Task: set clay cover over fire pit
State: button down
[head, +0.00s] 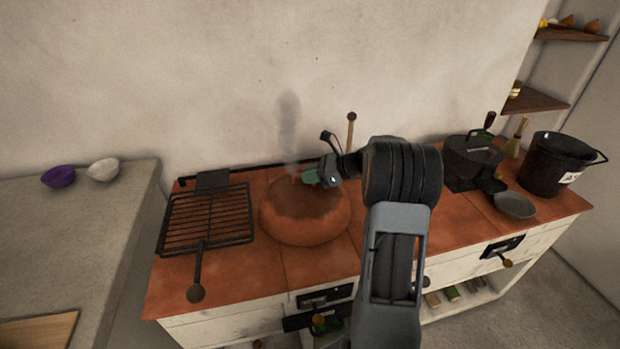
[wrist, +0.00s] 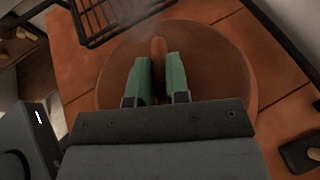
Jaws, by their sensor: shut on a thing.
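The clay cover (head: 305,212) is a round, brown-orange dome on the tiled top of the hearth, left of its middle. In the wrist view the cover (wrist: 215,65) fills the middle, with its knob handle (wrist: 158,50) between the green fingers. My gripper (head: 312,177) reaches in from the right over the cover's top; in the wrist view (wrist: 158,78) its fingers are shut on the handle. The fire pit is not visible; the cover hides the surface below it. A little smoke (head: 290,115) rises behind the cover. I cannot tell whether the cover's rim touches the tiles.
A black grill rack (head: 207,220) with a long handle lies left of the cover. At right stand a dark pot (head: 472,160), a small grey pan (head: 514,205) and a black bucket (head: 553,163). Two bowls (head: 103,169) sit on the left counter (head: 75,240).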

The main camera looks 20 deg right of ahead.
jog(key=shift+f, duration=0.4)
jog(key=c, duration=1.6)
grip_release()
jog(key=shift+f, duration=0.15)
jog(key=o, duration=0.5)
